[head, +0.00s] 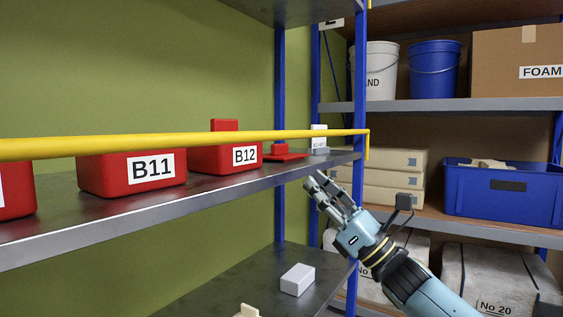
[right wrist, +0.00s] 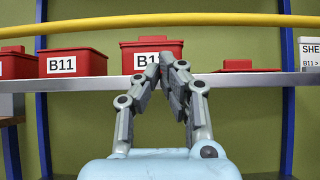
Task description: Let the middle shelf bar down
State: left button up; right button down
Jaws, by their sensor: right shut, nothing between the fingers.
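The yellow shelf bar (head: 100,145) runs across the front of the middle shelf (head: 180,204), above its front edge and in front of the red bins. Its right end is at the blue post, where a short yellow piece points down. In the right wrist view the bar (right wrist: 160,22) crosses the top of the picture. My right gripper (head: 318,180) is shut and empty, just in front of the shelf's front edge and below the bar, apart from it. In the right wrist view its fingertips (right wrist: 163,62) overlap a red bin. My left gripper is not in view.
Red bins B11 (head: 130,180) and B12 (head: 222,160), a red lid (head: 285,156) and a small white box (head: 319,146) are on the shelf. A grey block (head: 297,279) lies on the lower shelf. A second rack with a blue tub (head: 500,205) stands right.

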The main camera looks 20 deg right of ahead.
jog(key=p+x, duration=0.1)
jog(key=x, duration=0.9)
jog(key=shift+p, duration=0.35)
jog(key=shift+d, duration=0.1)
